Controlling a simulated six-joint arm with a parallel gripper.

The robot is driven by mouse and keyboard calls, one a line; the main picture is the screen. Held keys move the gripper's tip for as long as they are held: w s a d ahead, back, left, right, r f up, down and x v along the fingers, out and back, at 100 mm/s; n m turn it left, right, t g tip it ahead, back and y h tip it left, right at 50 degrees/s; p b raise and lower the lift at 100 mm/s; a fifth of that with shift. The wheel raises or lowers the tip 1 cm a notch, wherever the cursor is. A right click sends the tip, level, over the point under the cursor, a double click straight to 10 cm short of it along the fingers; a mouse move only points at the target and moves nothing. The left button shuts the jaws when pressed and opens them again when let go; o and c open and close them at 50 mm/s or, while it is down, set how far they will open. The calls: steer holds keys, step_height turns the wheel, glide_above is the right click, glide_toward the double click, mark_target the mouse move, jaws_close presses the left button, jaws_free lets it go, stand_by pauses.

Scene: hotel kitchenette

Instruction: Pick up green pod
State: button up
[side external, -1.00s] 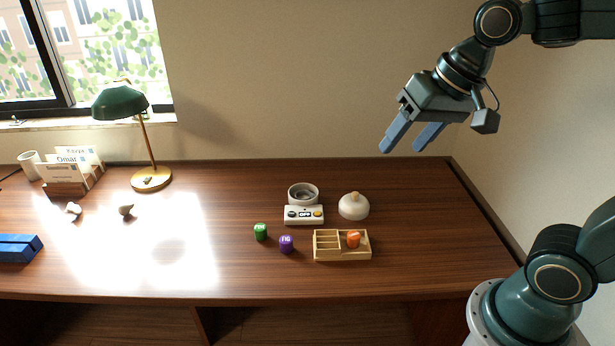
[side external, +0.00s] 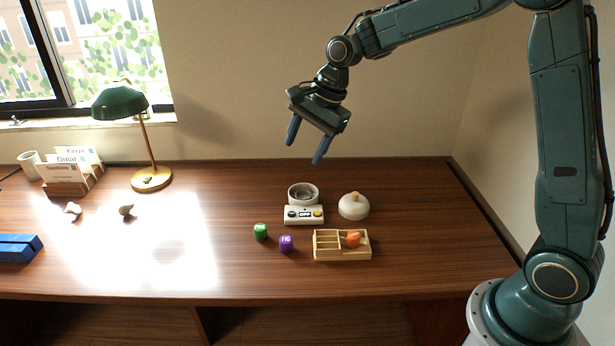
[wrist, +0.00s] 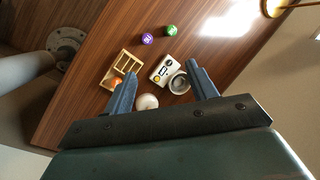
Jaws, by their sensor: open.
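The green pod (side external: 261,231) stands on the wooden desk, left of the white machine and up-left of the purple pod (side external: 286,243). In the wrist view the green pod (wrist: 171,30) lies beyond the fingertips, near the purple pod (wrist: 148,39). My gripper (side external: 305,149) is open and empty, high above the back of the desk, up and to the right of the green pod. Its two blue fingers also show in the wrist view (wrist: 162,72), spread apart with nothing between them touching.
A wooden tray (side external: 326,256) with compartments holds an orange pod (side external: 353,239). Behind it are a white machine (side external: 304,215) with a round cup part and a white domed lid (side external: 354,206). A green lamp (side external: 120,103) stands at left. The desk's right side is clear.

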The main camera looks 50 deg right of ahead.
steer(key=w+f+m+g+y, duration=0.1)
steer(key=w+f+m, duration=0.7)
steer(key=f, duration=0.6)
glide_above(262, 227)
steer(key=s+d, duration=0.1)
steer(key=d, duration=0.1)
steer(key=shift+y, duration=0.3)
steer(key=shift+d+f, duration=0.15)
steer(key=shift+f, duration=4.25)
steer(key=shift+x, duration=2.6)
steer(key=c, duration=1.1)
steer(key=shift+o, duration=0.2)
steer(key=shift+r, duration=0.25)
